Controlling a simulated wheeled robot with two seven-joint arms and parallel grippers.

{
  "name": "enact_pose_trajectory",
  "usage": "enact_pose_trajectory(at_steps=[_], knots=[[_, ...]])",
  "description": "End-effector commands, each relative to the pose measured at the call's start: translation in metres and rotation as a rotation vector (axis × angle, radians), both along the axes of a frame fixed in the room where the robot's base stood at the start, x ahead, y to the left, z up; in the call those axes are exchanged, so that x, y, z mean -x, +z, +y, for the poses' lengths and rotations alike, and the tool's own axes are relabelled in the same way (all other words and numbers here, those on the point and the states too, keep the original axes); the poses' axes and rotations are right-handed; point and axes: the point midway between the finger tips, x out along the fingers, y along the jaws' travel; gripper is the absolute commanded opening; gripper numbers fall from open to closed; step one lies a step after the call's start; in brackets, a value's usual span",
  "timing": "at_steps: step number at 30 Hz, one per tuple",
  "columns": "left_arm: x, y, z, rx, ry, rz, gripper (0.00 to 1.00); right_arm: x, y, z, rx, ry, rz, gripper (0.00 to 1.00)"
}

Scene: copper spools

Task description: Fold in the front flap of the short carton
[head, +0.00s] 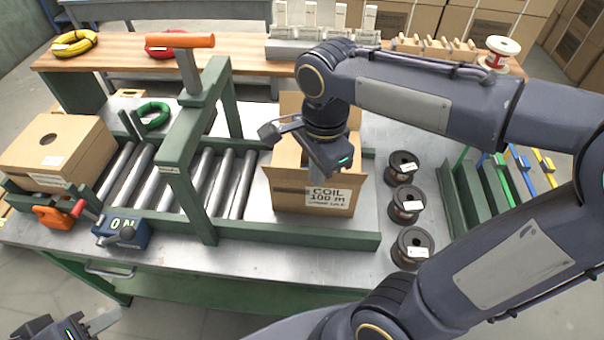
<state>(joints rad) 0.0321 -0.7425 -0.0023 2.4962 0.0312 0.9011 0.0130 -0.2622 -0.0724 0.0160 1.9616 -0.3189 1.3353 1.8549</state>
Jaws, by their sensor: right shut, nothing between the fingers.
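The short carton (287,196) stands open on the bench at the right end of the rollers, with a white label reading "COIL 100 m" on its front. Its back flap (290,106) stands up behind my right wrist. I cannot tell whether the front flap is upright or hangs outward; the gripper covers part of the front edge. My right gripper (316,172) is shut and empty, pointing down over the carton's opening near the front edge. Contact with the cardboard cannot be made out. My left gripper (104,322) is at the bottom left corner, partly cut off, away from the carton.
A green press frame (190,170) with an orange handle spans the rollers (230,185) left of the carton. A closed carton (60,150) sits at far left. Several dark spools (404,203) stand right of the short carton. A green rail (310,236) runs in front of it.

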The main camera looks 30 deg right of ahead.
Motion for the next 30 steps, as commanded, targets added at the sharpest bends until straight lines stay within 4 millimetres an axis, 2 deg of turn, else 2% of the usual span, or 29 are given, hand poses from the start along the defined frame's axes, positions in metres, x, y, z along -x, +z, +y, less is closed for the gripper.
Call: enact_pose_trajectory(at_steps=[3,8,30], knots=[[0.000,-0.001,0.000,0.000,0.000,0.000,0.36,-0.007,0.000,0.003,0.028,-0.084,0.019,0.00],[0.000,-0.005,0.000,0.000,0.000,0.000,0.36,-0.008,-0.004,0.002,0.034,-0.108,0.021,0.00],[0.000,-0.052,0.000,0.000,0.000,0.000,0.36,-0.008,-0.056,0.003,0.032,-0.105,0.021,0.00]])
